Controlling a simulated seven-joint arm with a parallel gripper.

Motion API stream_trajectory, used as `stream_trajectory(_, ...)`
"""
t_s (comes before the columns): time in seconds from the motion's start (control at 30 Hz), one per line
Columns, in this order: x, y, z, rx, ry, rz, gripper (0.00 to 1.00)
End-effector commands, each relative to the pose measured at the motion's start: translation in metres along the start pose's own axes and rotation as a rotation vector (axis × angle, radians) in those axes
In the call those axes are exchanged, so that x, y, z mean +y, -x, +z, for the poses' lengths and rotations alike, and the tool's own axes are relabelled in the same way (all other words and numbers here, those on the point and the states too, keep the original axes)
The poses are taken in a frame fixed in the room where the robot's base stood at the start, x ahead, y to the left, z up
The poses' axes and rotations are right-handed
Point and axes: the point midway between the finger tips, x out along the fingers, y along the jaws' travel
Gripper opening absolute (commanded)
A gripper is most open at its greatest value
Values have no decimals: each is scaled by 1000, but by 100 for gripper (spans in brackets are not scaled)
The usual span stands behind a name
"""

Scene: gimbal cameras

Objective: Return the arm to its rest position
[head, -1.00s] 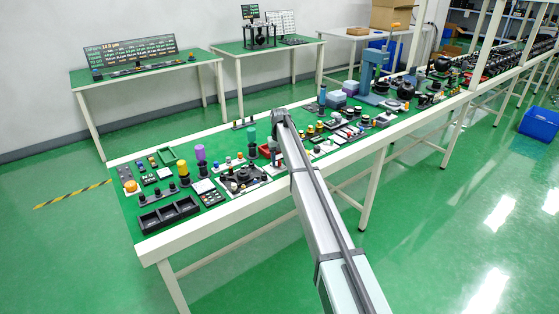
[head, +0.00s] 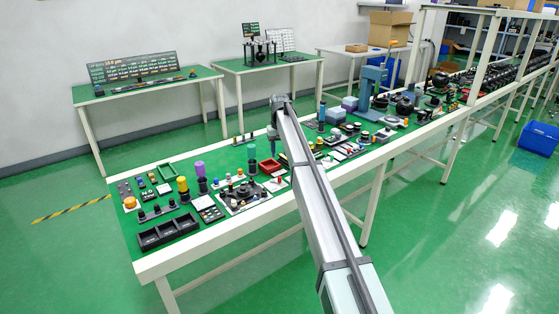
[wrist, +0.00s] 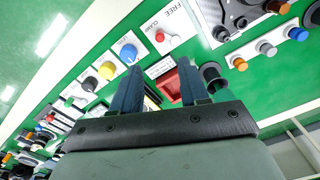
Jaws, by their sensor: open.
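My gripper (wrist: 158,66) is open in the wrist view, with two dark blue fingers apart and nothing held between them. In the head view my arm reaches over the long green-topped bench (head: 165,257), and the gripper (head: 273,133) hangs small at its far end, above the bench top. The red tray (head: 268,167) lies on the bench to the lower left of the arm's end. In the wrist view the red tray (wrist: 170,88) shows between and beyond the fingers, apart from them.
A black three-part bin (head: 168,231) stands at the bench's near left. Yellow (head: 183,187) and purple (head: 201,170) cylinders and a blue press (head: 371,88) stand on the bench. Many small parts crowd the top. Open air lies above it.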

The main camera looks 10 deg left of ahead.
Motion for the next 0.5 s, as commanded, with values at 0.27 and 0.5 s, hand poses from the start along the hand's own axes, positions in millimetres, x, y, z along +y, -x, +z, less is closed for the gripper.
stream_trajectory(0.27, 0, 12, 0, -1, 0, 0, 44)
stream_trajectory(0.5, 0, 12, 0, -1, 0, 0, 44)
